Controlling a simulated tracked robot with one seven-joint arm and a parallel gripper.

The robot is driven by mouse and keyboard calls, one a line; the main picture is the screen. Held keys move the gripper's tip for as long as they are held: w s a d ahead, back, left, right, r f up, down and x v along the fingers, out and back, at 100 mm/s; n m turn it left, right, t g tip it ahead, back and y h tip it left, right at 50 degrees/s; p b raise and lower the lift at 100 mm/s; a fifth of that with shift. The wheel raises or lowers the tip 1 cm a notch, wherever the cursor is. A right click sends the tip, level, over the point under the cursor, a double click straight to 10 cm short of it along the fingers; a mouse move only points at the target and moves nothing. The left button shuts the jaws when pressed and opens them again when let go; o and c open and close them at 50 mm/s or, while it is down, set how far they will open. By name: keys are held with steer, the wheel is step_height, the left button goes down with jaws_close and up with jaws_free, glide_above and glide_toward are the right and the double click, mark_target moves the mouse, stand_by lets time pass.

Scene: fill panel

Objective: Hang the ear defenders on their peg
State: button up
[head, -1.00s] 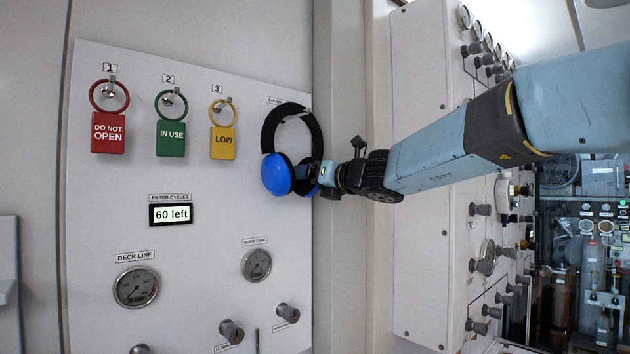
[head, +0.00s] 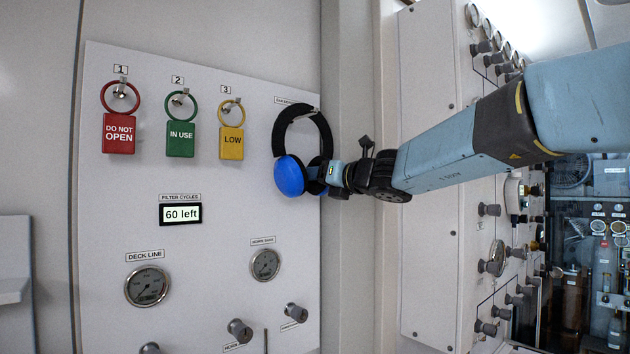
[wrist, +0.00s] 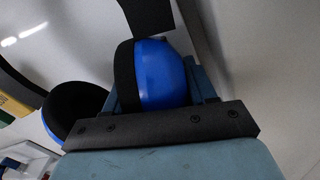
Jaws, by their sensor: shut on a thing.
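The ear defenders have blue cups and a black headband (head: 279,125). They are upright against the right part of the white panel, with the band arched over a small peg (head: 314,112) below a label. I cannot tell whether the band rests on the peg. My gripper (head: 326,174) is at the lower right of the ear defenders, shut on the right cup. In the wrist view the blue cup (wrist: 162,75) sits between the jaws of my gripper (wrist: 160,92). The other cup (head: 290,176) hangs free to the left, its dark inner pad (wrist: 75,108) facing the wrist camera.
Red (head: 118,133), green (head: 180,139) and yellow (head: 231,143) tags hang from hooks on the left of the panel (head: 215,250). Below are a display (head: 181,213), gauges and grey knobs (head: 240,331).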

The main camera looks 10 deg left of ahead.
stand_by(0.4)
steer(key=o, duration=1.3)
steer(key=shift+o, duration=0.2)
steer(key=v, duration=1.4)
steer(key=s+d+f+n+g+h, duration=0.2)
steer(key=s+d+f+n+h, duration=0.5)
steer(key=s+d+f+n, duration=0.4)
steer(key=s+d+f+n+g+h, duration=0.3)
steer(key=s+d+f+n+h, duration=0.4)
steer(key=s+d+f+n, duration=0.4)
step_height(320, 180, down, 6)
steer(key=d+n, duration=0.3)
steer(key=n, duration=0.3)
steer(key=shift+s+f+n, duration=0.25)
steer(key=shift+s+n, duration=0.05)
steer(key=shift+n, duration=0.1)
